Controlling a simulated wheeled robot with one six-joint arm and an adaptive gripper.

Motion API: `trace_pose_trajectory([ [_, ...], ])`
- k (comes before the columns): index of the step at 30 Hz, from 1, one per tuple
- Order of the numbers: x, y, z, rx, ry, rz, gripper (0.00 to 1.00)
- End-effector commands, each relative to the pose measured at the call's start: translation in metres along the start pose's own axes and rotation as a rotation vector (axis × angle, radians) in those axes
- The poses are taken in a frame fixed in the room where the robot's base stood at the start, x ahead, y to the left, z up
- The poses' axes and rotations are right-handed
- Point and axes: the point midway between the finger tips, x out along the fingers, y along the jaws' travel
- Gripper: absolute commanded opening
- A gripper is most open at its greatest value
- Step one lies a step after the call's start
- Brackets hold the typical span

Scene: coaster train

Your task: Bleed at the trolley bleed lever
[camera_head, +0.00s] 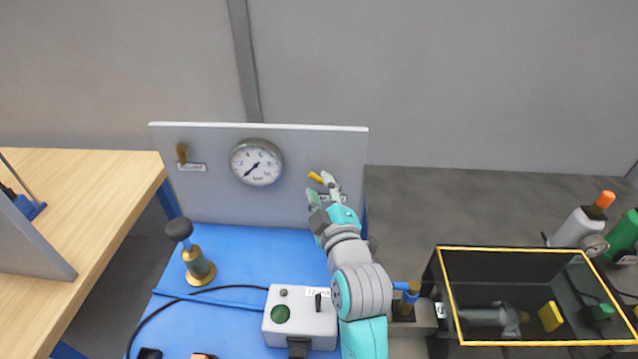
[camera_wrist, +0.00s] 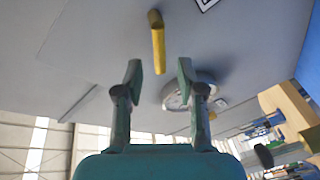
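The yellow bleed lever (camera_head: 315,177) sits on the right part of the grey upright panel (camera_head: 215,207), just at my fingertips. In the wrist view the yellow lever (camera_wrist: 158,48) hangs from the panel, and its lower end reaches toward the gap between my two fingers. My gripper (camera_head: 322,189) is open and empty; in the wrist view the gripper (camera_wrist: 160,76) shows its fingers apart, with no contact with the lever visible. A round white gauge (camera_head: 256,162) is left of the lever, its needle pointing to the lower left. The label by the lever is partly hidden by my gripper.
A brass valve (camera_head: 182,153) with a label is at the panel's left. On the blue trolley top (camera_head: 245,243) stand a black-knobbed brass plunger (camera_head: 190,250) and a grey control box (camera_head: 290,322). A yellow-rimmed dark bin (camera_head: 512,248) is at right, a wooden bench (camera_head: 100,190) at left.

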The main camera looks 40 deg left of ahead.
Motion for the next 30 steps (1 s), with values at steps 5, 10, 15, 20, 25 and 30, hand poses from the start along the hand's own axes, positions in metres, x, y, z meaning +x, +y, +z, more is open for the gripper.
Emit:
trace_pose_trajectory([
  [5,0.016,0.0,0.0,0.0,0.0,0.0,0.39],
  [10,0.02,0.0,0.0,0.0,0.0,0.0,0.39],
  [15,0.02,0.0,0.0,0.0,0.0,0.0,0.39],
  [20,0.02,0.0,0.0,0.0,0.0,0.0,0.0],
  [25,0.02,0.0,0.0,0.0,0.0,0.0,0.0],
  [30,0.02,-0.001,0.0,-0.017,-0.003,-0.004,0.0],
])
